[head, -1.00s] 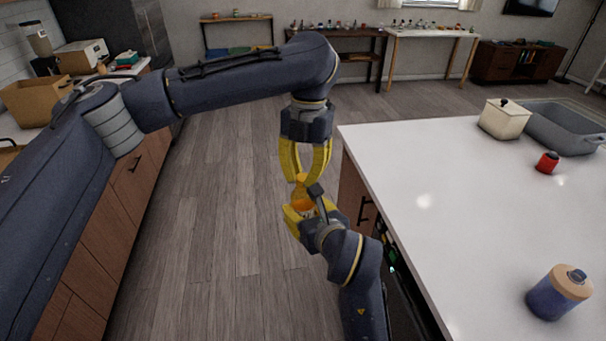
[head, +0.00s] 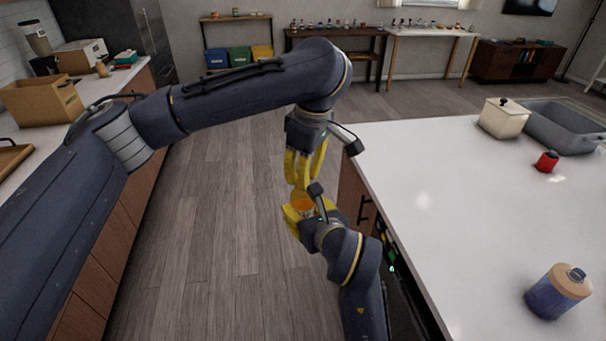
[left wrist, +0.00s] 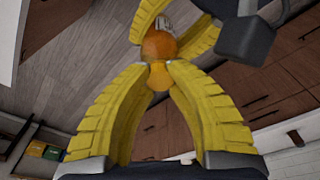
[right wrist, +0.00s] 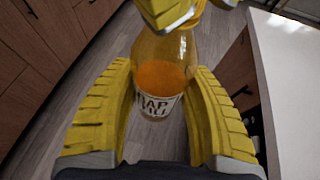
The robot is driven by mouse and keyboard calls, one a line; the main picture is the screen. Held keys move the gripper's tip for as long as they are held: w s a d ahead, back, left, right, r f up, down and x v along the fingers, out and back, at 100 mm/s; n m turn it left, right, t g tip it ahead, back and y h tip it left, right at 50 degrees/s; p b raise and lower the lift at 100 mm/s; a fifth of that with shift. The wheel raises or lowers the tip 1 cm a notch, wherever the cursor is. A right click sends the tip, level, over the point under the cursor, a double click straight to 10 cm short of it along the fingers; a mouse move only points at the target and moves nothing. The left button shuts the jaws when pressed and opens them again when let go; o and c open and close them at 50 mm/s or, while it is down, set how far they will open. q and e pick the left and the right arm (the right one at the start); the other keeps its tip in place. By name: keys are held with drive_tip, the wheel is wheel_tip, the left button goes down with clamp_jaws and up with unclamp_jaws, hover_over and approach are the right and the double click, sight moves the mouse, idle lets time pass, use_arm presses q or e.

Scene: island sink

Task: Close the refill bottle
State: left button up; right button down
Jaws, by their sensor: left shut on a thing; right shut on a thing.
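The refill bottle (right wrist: 160,78) is clear, with orange liquid and a white label with dark letters. My right gripper (head: 297,213) is shut around its body, and the bottle is held in the air beside the island. My left gripper (head: 301,186) points down from above and is shut on the small orange-yellow top of the bottle (left wrist: 158,76). In the left wrist view the round orange body (left wrist: 158,46) lies just beyond that top. The left fingers cover the top in the head view, so I cannot tell whether a cap is seated on the neck.
The white island top (head: 440,220) is to the right. On it are a blue jar with a tan lid (head: 558,292), a red container (head: 547,161) and a cream canister (head: 503,118), near a grey sink (head: 565,125). Wooden cabinets and a counter are on the left.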

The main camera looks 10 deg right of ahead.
use_arm(q)
drive_tip(key=o, duration=0.7)
drive_tip(key=shift+o, duration=0.2)
wheel_tip(320, 180, up, 12)
drive_tip(key=s+d, duration=0.1)
drive_tip(key=shift+d, duration=0.15)
drive_tip(key=shift+f, duration=0.15)
idle(0.5)
